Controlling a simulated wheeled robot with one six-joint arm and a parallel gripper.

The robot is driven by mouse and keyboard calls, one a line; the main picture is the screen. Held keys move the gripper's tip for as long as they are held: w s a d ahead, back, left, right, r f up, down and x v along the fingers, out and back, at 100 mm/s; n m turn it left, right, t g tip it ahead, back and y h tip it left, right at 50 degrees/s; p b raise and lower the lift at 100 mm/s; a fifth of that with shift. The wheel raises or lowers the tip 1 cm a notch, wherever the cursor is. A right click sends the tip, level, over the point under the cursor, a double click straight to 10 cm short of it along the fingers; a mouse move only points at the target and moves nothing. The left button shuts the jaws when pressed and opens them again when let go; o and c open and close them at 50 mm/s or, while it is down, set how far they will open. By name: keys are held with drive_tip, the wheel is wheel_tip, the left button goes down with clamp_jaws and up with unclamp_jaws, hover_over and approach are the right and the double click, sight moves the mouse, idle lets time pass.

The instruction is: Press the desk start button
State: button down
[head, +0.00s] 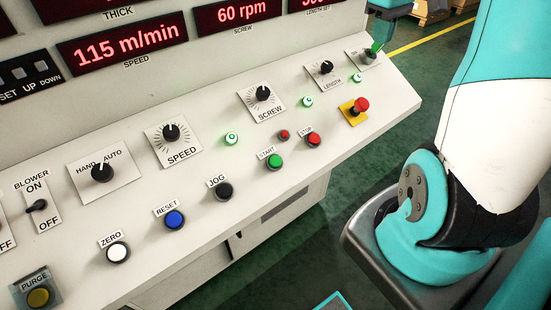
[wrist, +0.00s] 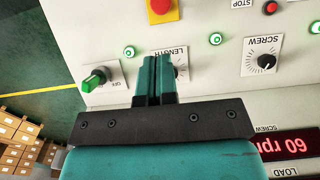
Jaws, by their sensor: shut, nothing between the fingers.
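The green start button (head: 274,161), labelled START, sits on the sloping desk panel (head: 330,118) in the head view, left of the red stop button (head: 313,139) and right of the black jog button. The start button is not in the wrist view. My gripper (wrist: 156,58) shows there with its two teal fingers shut together and empty. The fingers appear in front of the LENGTH dial (wrist: 181,67) and partly cover it. I cannot tell how far they are from the panel. The gripper's fingers do not show clearly in the head view.
A red emergency button (head: 361,105) on a yellow plate stands up near the panel's right end. A green switch (wrist: 97,77) is left of the fingers in the wrist view. Several dials and lit green lamps line the panel. Boxes (wrist: 20,142) stand on the floor beyond.

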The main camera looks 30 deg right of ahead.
idle(0.4)
drive_tip(key=s+a+n+t+y, duration=0.15)
drive_tip(key=a+n, duration=0.25)
drive_tip(key=a, duration=2)
drive_tip(key=s+a+f+n+g+y, duration=0.1)
drive_tip(key=s+a+n+y, duration=0.1)
drive_tip(key=s+a, duration=1.1)
drive_tip(key=shift+a+f+y+b, duration=0.35)
drive_tip(key=shift+a+b, duration=0.1)
drive_tip(key=shift+a, duration=0.3)
drive_tip(key=shift+s+g, duration=0.1)
drive_tip(key=shift+g, duration=0.15)
